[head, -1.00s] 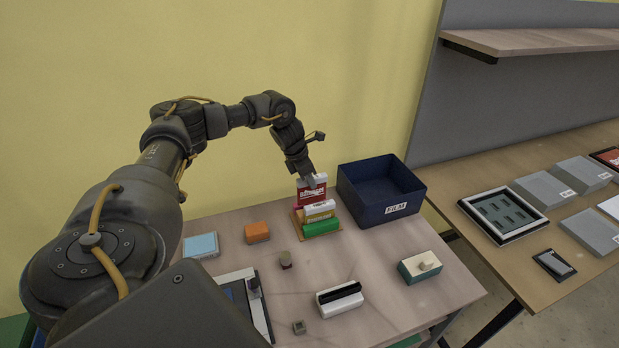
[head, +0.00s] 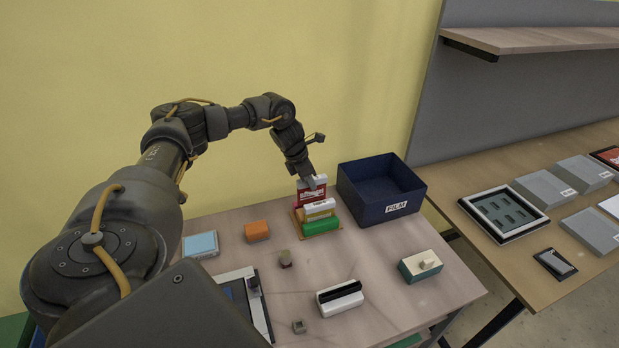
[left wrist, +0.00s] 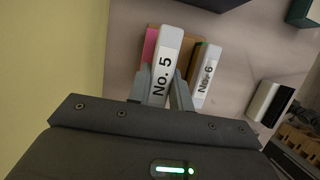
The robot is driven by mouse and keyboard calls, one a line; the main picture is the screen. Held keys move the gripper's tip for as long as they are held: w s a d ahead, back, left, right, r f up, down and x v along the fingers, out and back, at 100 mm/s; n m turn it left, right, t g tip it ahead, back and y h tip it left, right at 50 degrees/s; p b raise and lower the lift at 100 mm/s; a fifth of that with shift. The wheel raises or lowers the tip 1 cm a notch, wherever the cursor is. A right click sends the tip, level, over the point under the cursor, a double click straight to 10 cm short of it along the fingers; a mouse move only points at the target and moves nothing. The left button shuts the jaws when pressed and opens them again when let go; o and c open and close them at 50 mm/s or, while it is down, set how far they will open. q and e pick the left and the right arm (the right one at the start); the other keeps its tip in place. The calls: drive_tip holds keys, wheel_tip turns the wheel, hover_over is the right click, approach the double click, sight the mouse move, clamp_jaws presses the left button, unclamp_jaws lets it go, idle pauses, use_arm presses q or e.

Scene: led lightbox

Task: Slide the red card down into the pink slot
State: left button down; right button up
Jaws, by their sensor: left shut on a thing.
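The red card (head: 311,196), with a white top edge, stands upright at the back of a small wooden rack (head: 299,226) on the table. My left gripper (head: 309,181) is shut on its top from above. In the left wrist view the card's white top (left wrist: 166,68) reads "No. 5" and lies between the two fingers. A pink strip (left wrist: 150,45) shows right beside it, partly hidden by the card. How deep the card sits in the pink slot cannot be seen. My right gripper is not in view.
A dark blue FILM bin (head: 400,208) is close on the right. An orange block (head: 257,232) lies left. Table front has several small items.

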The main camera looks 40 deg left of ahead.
sight(310, 190)
use_arm(q)
drive_tip(key=shift+f+b, duration=1.4)
drive_tip(key=shift+f, duration=0.7)
drive_tip(key=c, duration=1.2)
unclamp_jaws()
drive_tip(key=shift+o, duration=0.2)
drive_tip(key=b+v, duration=0.2)
drive_tip(key=v, duration=0.8)
drive_tip(key=shift+s+a+r, duration=0.1)
drive_tip(key=shift+s+r, duration=0.05)
drive_tip(key=shift+r, duration=0.25)
